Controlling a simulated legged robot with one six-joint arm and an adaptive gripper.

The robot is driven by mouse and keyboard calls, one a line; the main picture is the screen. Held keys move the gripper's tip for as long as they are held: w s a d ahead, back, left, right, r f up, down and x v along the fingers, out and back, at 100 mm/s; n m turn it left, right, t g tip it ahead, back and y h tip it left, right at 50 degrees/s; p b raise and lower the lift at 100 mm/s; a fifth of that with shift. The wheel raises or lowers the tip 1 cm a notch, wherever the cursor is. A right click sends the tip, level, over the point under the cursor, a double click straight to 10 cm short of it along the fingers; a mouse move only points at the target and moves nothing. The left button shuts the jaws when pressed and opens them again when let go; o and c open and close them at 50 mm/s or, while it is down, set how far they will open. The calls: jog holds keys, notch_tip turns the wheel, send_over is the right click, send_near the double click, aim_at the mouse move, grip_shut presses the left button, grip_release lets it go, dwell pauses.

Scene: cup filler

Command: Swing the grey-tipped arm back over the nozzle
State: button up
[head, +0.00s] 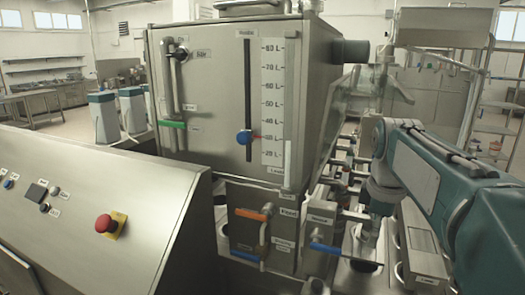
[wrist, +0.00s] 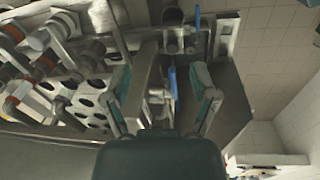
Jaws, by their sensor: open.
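My gripper (wrist: 160,82) is open in the wrist view, its two teal-backed fingers spread apart. A metal bar with a grey end (wrist: 158,96) shows between the fingers; I cannot tell for sure that it is the grey-tipped arm or whether a finger touches it. A blue handle (wrist: 172,82) also shows between the fingers. In the head view my gripper (head: 378,212) points down beside the metal valve fittings at the right of the machine, partly hidden by my wrist. The blue handle (head: 327,249) sticks out at lower left of it. I cannot clearly pick out the nozzle.
The steel tank (head: 215,110) with its level scale stands at the centre. A control panel with a red button (head: 105,223) is at left. Rows of cup holes (wrist: 88,84) lie left of my gripper in the wrist view.

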jog(key=s+a+f+m+t, duration=0.1)
jog(key=s+a+f+m, duration=0.1)
jog(key=s, duration=0.4)
jog(key=s+a+f+m+t, duration=0.1)
jog(key=s+a+f+m, duration=0.1)
jog(key=s+f+m, duration=0.2)
jog(key=s+a+f+m+t, duration=0.2)
jog(key=s+f+m, duration=0.2)
jog(key=s+m, duration=0.2)
jog(key=s, duration=0.2)
jog(key=shift+s+a, duration=0.35)
jog(key=shift+s, duration=0.05)
jog(key=shift+f, duration=0.1)
dwell(0.9)
